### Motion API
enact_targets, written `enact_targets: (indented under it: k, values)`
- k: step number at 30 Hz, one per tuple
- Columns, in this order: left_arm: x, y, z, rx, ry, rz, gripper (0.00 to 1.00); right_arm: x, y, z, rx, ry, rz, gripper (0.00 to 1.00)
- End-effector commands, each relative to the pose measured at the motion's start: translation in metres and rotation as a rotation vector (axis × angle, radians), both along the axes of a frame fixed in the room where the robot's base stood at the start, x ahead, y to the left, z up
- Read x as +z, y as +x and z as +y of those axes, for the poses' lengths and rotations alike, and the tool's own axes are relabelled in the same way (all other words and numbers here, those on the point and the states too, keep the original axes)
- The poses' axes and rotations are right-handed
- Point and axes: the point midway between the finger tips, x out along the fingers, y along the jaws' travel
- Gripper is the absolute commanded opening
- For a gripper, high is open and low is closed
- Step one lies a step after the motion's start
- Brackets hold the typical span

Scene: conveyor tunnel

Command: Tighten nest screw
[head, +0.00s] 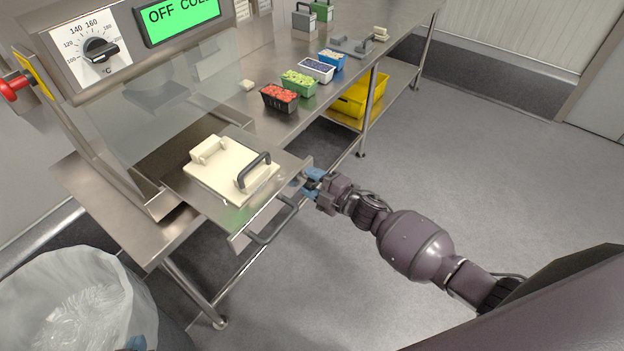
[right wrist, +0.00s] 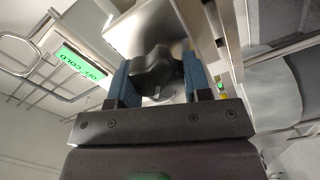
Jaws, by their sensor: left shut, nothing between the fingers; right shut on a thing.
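The nest screw (right wrist: 158,72) has a dark lobed knob, seen large between the blue fingers in the right wrist view. My right gripper (head: 313,183) is at the front right corner of the pulled-out steel drawer (head: 238,218), and it is shut on this knob, which it mostly hides in the head view. The fingers also show in the right wrist view (right wrist: 160,84). A cream nest plate (head: 215,180) with a dark handle lies on the drawer. My left gripper (head: 137,343) shows only as a blue tip at the bottom edge by the bin, shut and empty.
A grey drawer handle (head: 272,222) sticks out just left of my right gripper. A clear-bagged bin (head: 62,305) stands at lower left. Punnets of red (head: 279,98), green and dark fruit stand on the steel bench behind. The floor at right is clear.

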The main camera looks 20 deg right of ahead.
Motion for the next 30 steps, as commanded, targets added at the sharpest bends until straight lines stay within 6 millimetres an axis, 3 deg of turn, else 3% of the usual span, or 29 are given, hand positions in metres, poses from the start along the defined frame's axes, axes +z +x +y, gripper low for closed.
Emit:
enact_targets:
  k: [12, 30]
  values:
    - [0.022, 0.003, 0.0, 0.0, 0.0, -0.011, 0.0, 0.005, 0.002, -0.002, -0.001, 0.312, 0.242, 0.21]
    - [0.032, -0.002, 0.001, 0.003, 0.0, -0.004, 0.0, 0.004, 0.003, -0.004, -0.002, 0.648, 0.505, 0.21]
